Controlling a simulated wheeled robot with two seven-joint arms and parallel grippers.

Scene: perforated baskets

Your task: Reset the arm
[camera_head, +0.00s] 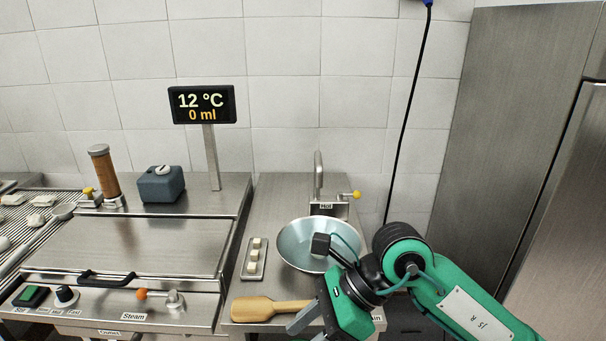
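My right arm, green and black, comes in from the lower right. Its gripper (303,320) is low in the picture, at the front edge of the counter. A grey finger shows beside the right end of a wooden paddle-like utensil (258,309). The rest of the gripper is cut off or hidden by its green body, so its opening and any contact with the utensil are unclear. My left arm and gripper do not show.
A metal bowl (293,243) sits below a tap (319,178), partly behind my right wrist. A small tray (248,271) of pale cubes lies left of it. A steel machine with a lid handle (106,280) stands left; a display (202,104) reads 12 °C, 0 ml. A tall steel cabinet (510,110) stands right.

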